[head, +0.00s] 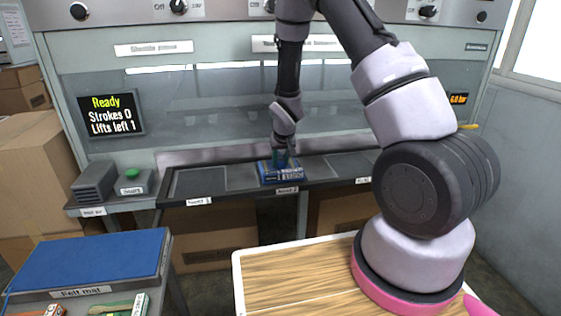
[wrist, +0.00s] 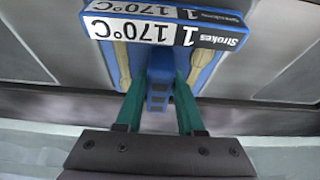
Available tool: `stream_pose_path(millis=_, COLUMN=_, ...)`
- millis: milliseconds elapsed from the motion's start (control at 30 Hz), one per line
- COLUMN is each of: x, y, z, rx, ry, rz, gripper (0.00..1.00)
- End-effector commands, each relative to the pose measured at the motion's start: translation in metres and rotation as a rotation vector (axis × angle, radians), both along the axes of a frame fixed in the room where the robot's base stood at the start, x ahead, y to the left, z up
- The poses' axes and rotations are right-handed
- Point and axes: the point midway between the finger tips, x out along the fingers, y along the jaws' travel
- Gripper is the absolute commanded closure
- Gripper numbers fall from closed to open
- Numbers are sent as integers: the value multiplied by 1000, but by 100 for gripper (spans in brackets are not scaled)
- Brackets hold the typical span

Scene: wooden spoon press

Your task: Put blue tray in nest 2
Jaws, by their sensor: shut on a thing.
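The blue tray (head: 268,176) is over the middle of the dark nest bench, above the label that seems to read Nest 2 (head: 287,190). I cannot tell whether it rests fully on the bench or sits slightly above it. In the wrist view the blue tray (wrist: 205,62) carries two pale wooden pieces (wrist: 122,62) and an upside-down label reading Strokes 1, 170°C (wrist: 165,28). My gripper (head: 281,156) is above the tray. Its green fingers (wrist: 160,92) are shut on the tray's blue central handle (wrist: 158,100).
Flat dark panels (head: 200,182) lie on both sides of the tray. The press screen (head: 111,115) reads Ready, Strokes 0, Lifts left 1. A green button (head: 132,173) is at left. A blue felt mat (head: 90,262) and wooden worktop (head: 300,275) are in front.

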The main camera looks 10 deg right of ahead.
Motion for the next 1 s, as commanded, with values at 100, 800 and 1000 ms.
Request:
stream_pose_path(millis=100, x=0, y=0, z=-1, rx=0, ry=0, rz=0, gripper=100)
stream_pose_path(millis=800, x=-8, y=0, z=24, rx=2, ry=-4, rz=-1, gripper=33)
stream_pose_path(millis=1000, x=-26, y=1, z=64, rx=2, ry=-3, rz=0, gripper=33)
